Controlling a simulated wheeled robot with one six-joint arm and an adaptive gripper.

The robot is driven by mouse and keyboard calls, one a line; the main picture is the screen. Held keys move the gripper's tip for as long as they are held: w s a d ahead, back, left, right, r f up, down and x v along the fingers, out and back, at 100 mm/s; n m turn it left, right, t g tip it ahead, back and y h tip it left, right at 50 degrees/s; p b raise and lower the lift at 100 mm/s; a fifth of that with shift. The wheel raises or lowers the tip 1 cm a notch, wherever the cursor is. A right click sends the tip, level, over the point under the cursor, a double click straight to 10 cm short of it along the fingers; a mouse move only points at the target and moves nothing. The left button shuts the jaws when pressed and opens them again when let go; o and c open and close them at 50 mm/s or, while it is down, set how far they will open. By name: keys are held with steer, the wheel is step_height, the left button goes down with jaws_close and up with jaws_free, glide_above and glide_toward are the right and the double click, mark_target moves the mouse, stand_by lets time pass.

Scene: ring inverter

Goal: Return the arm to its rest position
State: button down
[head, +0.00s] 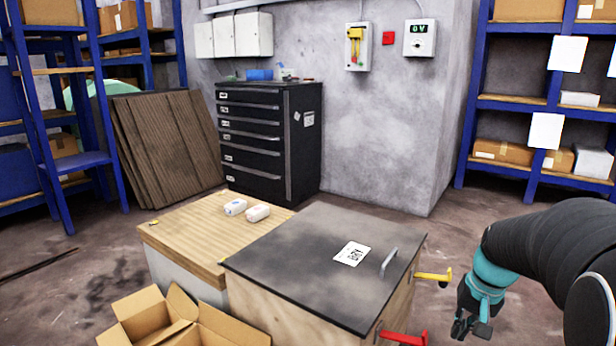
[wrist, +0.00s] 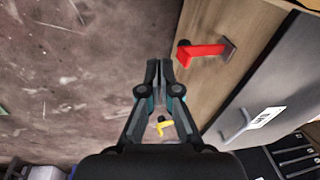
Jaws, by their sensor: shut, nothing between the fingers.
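My gripper (head: 469,326) hangs at the lower right of the head view, at the end of my dark arm with a teal section. It is to the right of the wooden box with the dark lid (head: 310,262), apart from it. In the wrist view my gripper (wrist: 158,64) points over the floor beside the box, its two fingers shut with nothing between them. A red handle (head: 403,338) sticks out from the box side, and it also shows close to the fingertips in the wrist view (wrist: 205,52). A yellow handle (head: 434,277) is on the same side.
A wooden-topped table (head: 200,235) with two white items stands left of the box. An open cardboard box (head: 165,320) is in front. Behind are a black drawer cabinet (head: 262,140) and blue shelves (head: 530,105). The floor (head: 440,235) behind the arm is clear.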

steer(key=s+a+r+n+t+p, duration=0.2)
steer(key=s+a+r, duration=0.3)
steer(key=s+a, duration=0.2)
steer(key=s+a+r+n+t+h+p, duration=0.1)
steer(key=s+a+r+n+t+p, duration=0.1)
steer(key=s+a+r, duration=0.4)
steer(key=s+a, duration=0.1)
steer(key=s, duration=0.2)
steer(key=shift+s+a+n, duration=0.3)
steer(key=shift+s+a, duration=0.1)
